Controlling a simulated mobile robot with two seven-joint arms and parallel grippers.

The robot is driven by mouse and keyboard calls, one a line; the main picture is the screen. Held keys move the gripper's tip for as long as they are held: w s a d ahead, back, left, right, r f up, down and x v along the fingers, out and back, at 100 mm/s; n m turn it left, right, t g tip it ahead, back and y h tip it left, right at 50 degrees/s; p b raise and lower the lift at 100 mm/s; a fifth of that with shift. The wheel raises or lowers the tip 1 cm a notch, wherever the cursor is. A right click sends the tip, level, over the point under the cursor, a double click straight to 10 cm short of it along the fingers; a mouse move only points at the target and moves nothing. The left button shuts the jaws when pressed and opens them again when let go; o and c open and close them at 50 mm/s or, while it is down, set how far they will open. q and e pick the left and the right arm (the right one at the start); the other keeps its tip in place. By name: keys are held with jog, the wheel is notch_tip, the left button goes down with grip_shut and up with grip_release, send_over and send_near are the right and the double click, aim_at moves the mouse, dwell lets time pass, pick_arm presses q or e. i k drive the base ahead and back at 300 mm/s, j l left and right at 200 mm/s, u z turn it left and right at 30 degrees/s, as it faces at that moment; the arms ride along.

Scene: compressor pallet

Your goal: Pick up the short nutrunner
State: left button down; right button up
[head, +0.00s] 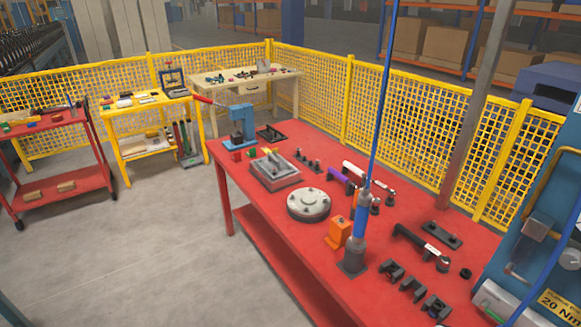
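The red workbench (290,215) carries several nutrunner-like tools, and I cannot tell for certain which is the short nutrunner. A black tool with a white band (421,246) lies at the right of the bench. A long white-and-black tool (368,176) and a purple-handled tool (340,175) lie close together near the back edge. A blue upright tool (361,215) stands in a dark base, with a blue line rising from it, and covers part of the bench behind. Neither of my grippers shows in the head view.
A round grey flange (308,204), a grey box-shaped part (275,170), an orange block (339,231) and black cradles (412,289) crowd the bench. A blue press (241,127) stands at its far end. Yellow mesh fencing (400,115) runs behind.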

aim_at(356, 242)
jog(key=i+j+z, duration=0.2)
jog(key=z, duration=0.25)
jog(key=i+j+z, duration=0.2)
jog(key=z, duration=0.3)
jog(key=k+j, duration=0.05)
jog(key=j, duration=0.05)
